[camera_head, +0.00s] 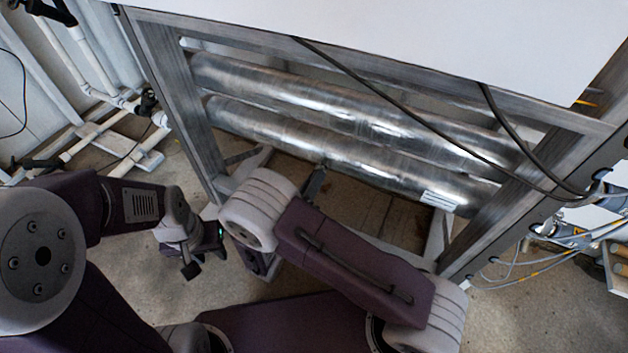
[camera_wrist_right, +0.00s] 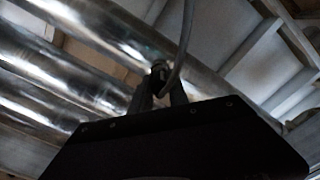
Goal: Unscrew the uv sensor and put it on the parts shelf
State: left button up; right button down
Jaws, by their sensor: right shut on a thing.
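In the right wrist view, my right gripper (camera_wrist_right: 160,92) is shut on a small dark fitting with a grey cable, which I take to be the uv sensor (camera_wrist_right: 158,70). The sensor is beside the metal tubes; I cannot tell whether it is still threaded in. In the head view the sensor is hidden, and my right arm's link covers most of that gripper. My left gripper (camera_head: 191,270) hangs low at the left, away from the reactor tubes (camera_head: 350,115); its jaw opening is unclear. I cannot pick out the parts shelf with certainty.
A grey metal frame (camera_head: 182,100) surrounds the tubes, under a white panel (camera_head: 420,35). Black cables (camera_head: 400,115) cross in front. White pipes (camera_head: 130,155) stand at the left. Cables and tan cylinders (camera_head: 616,262) are at the right edge. Some floor is clear at lower right.

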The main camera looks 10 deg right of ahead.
jog(key=n+p, duration=0.1)
jog(key=n, duration=0.2)
jog(key=shift+r+n+p, duration=0.15)
jog(key=shift+n+p, duration=0.15)
jog(key=shift+p, duration=0.1)
jog(key=shift+n, duration=0.7)
jog(key=shift+s+a, duration=0.1)
jog(key=shift+v, duration=1.4)
